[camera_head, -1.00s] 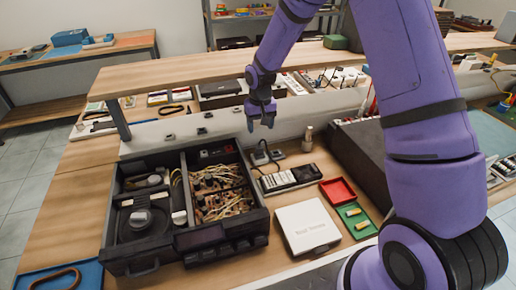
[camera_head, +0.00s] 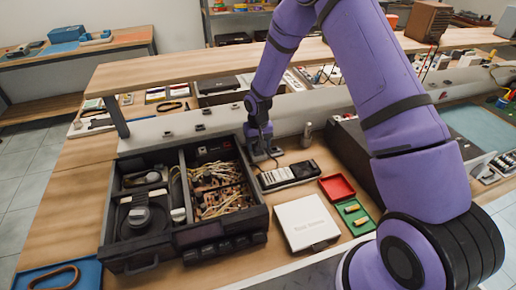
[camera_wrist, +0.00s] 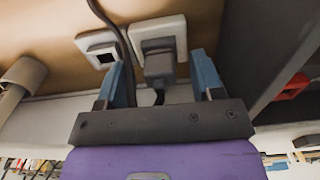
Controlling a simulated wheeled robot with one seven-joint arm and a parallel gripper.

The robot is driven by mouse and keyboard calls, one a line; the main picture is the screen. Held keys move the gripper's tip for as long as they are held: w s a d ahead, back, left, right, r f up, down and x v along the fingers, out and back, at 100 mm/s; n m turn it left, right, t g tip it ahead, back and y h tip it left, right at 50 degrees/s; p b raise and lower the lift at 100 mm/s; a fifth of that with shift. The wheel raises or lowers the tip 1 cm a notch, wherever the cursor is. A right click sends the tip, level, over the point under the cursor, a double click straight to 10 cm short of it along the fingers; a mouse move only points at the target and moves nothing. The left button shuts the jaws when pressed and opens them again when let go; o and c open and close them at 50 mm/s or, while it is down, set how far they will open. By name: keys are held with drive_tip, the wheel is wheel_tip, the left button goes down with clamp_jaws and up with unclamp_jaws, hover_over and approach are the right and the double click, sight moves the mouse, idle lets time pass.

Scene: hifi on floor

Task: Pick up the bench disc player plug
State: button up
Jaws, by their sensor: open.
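The disc player (camera_head: 185,240) is an open black unit on the bench, its wiring and disc mechanism exposed. In the wrist view, a dark grey plug (camera_wrist: 158,68) sits in a white wall-type socket (camera_wrist: 160,36), with a black cord near it. My gripper (camera_wrist: 160,78) is open, with one blue finger on each side of the plug; I cannot tell whether either finger touches it. In the head view, my gripper (camera_head: 260,138) is low behind the player's back right corner and mostly hides the plug and socket.
A second square socket plate (camera_wrist: 102,48) is beside the plug's socket. A dark multi-button device (camera_head: 290,175), a white box (camera_head: 307,222), a red tray (camera_head: 337,187) and a green tray (camera_head: 355,215) lie to the right. A raised wooden shelf (camera_head: 180,72) runs behind.

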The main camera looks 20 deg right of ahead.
drive_tip(key=shift+f, duration=0.55)
drive_tip(key=c, duration=1)
drive_tip(key=shift+o, duration=0.2)
